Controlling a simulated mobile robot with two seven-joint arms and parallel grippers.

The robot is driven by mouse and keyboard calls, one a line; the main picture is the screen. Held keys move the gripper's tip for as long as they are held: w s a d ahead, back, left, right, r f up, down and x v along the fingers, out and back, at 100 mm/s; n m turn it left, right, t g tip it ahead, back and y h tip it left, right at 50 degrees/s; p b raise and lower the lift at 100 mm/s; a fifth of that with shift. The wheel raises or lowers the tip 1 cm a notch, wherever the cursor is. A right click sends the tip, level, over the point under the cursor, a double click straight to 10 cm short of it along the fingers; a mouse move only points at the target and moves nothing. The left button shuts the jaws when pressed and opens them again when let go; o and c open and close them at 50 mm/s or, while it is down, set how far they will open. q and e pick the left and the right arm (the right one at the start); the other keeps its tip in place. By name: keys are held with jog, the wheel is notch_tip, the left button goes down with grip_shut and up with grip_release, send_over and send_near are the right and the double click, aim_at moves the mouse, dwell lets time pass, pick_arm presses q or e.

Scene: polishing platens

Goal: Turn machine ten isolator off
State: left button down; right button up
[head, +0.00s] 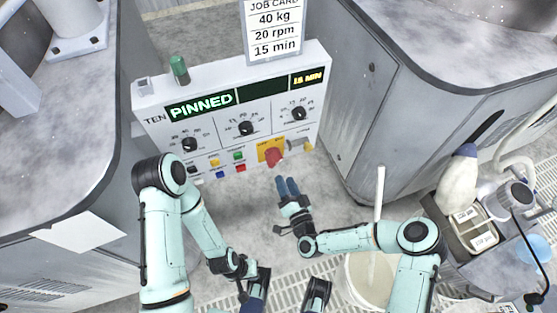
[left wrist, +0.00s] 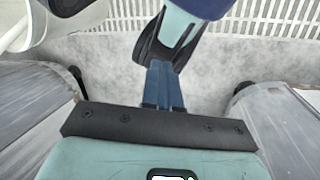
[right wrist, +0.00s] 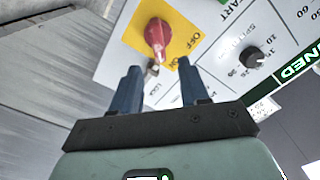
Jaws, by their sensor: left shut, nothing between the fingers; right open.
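Machine ten's isolator is a red handle (head: 273,156) on a yellow plate (head: 264,146), low on the right half of the panel marked TEN (head: 223,109). In the right wrist view the red handle (right wrist: 155,36) points down toward the ON lettering, with OFF to its right. My right gripper (head: 287,186) is open and empty, just short of the panel. Its fingertips (right wrist: 158,75) frame the area below the handle and are apart from it. My left gripper (left wrist: 164,72) is shut and empty, pointing at the floor area away from the panel.
A small metal part (head: 299,144) marked LOCK sits beside the isolator. Knobs (head: 247,128), coloured buttons (head: 238,155) and a PINNED display (head: 200,104) share the panel. Grey cabinets stand left and right (head: 374,110). A white bucket (head: 357,290) and a caddy (head: 470,228) are at right.

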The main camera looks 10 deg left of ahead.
aim_at(277, 163)
pick_arm(q)
jog(key=shift+w+a+f+t+b, duration=0.15)
jog(key=shift+w+a+f+b, duration=0.15)
jog(key=shift+w+f, duration=0.25)
jog(key=shift+w+a+f+t+b, duration=0.15)
jog(key=shift+w+f+b, duration=0.2)
jog(key=shift+w, duration=0.25)
pick_arm(e)
jog(key=x, duration=0.9)
jog(key=shift+w, duration=0.15)
grip_shut()
